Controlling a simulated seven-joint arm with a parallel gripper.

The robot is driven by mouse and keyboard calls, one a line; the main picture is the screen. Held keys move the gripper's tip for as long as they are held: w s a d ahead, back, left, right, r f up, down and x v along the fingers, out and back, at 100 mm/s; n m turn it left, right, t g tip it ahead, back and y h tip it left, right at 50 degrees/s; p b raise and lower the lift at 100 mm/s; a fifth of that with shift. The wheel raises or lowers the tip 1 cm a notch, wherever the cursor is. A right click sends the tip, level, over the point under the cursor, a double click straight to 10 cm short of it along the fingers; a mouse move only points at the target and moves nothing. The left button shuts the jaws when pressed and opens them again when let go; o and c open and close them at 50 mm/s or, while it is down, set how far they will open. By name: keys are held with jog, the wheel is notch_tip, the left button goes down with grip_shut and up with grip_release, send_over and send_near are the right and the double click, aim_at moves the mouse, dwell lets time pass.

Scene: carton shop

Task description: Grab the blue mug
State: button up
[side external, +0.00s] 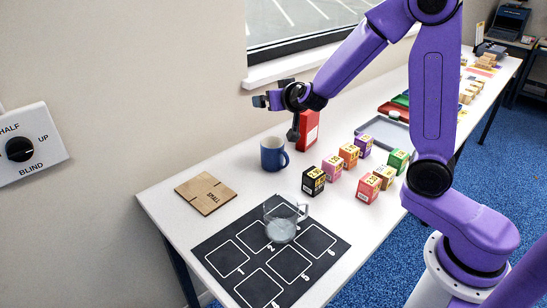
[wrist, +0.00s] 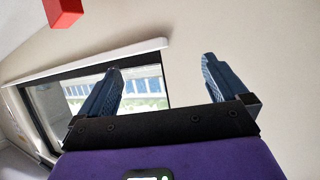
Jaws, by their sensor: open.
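The blue mug (side external: 272,155) stands upright on the white table in the side view, with its handle on the right side. My gripper (side external: 260,101) is high above the table, up and slightly left of the mug and clearly apart from it. In the wrist view its two fingers (wrist: 161,68) are spread with nothing between them. The wrist view faces the wall and window, and the mug does not show there.
A red box (side external: 308,128) stands just behind the mug. A brown board (side external: 205,193) lies to its left. A clear glass mug (side external: 281,230) sits on the black numbered mat (side external: 222,262) in front. Several small cartons (side external: 314,181) stand to the right.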

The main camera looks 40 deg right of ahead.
jog(key=d, duration=0.2)
send_near(269, 141)
jog(key=shift+m+h, duration=0.3)
jog(key=shift+h, duration=0.2)
jog(key=x, duration=0.4)
jog(key=shift+w+a+f, duration=0.25)
jog(key=shift+w+d+f, duration=0.25)
jog(key=shift+w, duration=0.25)
jog(key=shift+r, duration=0.1)
jog(key=c, duration=1.6)
